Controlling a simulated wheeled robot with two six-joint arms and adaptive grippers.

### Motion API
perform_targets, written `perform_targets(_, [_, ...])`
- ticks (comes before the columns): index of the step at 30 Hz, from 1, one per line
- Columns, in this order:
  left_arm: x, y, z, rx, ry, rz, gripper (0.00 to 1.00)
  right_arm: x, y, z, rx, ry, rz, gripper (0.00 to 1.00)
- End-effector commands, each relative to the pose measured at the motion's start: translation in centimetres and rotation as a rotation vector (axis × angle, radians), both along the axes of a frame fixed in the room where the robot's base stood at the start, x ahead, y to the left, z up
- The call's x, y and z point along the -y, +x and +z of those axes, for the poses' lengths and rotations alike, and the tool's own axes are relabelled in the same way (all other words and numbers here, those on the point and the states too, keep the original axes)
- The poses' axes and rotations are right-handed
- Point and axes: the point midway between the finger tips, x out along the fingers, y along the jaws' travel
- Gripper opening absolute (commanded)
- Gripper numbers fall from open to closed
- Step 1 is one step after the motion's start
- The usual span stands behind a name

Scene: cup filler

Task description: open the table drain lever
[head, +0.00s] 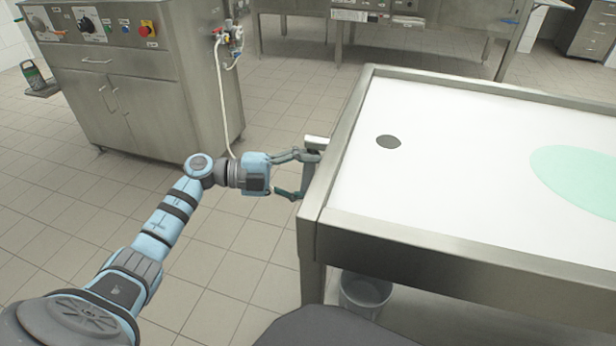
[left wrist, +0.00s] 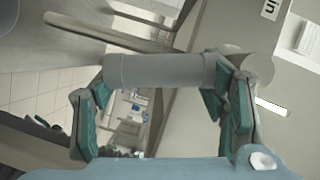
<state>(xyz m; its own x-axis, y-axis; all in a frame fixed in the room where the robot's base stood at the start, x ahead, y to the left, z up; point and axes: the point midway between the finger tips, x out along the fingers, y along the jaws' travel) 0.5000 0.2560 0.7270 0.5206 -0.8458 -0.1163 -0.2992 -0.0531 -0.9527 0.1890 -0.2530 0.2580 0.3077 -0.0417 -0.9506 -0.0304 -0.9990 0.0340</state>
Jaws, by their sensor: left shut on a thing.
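The drain lever shows in the left wrist view as a smooth grey round bar (left wrist: 160,70) lying across between my fingers, beside a panel with a label ending in "in" (left wrist: 270,9). My left gripper (head: 305,172) is at the left side of the white-topped steel table (head: 335,220), below its top edge. Its green-padded fingers (left wrist: 160,95) stand at the two ends of the bar and are shut on it. In the head view the lever is mostly hidden by the fingers and table edge. My right gripper is not in view.
A dark round drain hole (head: 388,142) and a pale green patch (head: 580,178) are on the tabletop. A bucket (head: 365,290) stands under the table. A steel cabinet with knobs (head: 130,85) stands to the left. The tiled floor between is clear.

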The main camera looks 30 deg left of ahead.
Motion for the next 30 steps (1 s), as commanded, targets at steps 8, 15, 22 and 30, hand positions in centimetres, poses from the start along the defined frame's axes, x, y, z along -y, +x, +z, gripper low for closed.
perform_targets(8, [0.0,0.0,0.0,0.000,0.000,0.001,0.87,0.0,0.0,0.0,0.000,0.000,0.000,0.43])
perform_targets(15, [-0.1,0.0,0.0,-0.001,0.000,0.001,0.87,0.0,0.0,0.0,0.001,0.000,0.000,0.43])
perform_targets(22, [-3.4,-2.0,0.3,-0.006,0.005,0.002,0.87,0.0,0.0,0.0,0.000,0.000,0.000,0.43])
perform_targets(30, [-9.2,-5.5,1.2,-0.005,0.003,0.002,0.87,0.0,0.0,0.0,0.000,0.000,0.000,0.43])
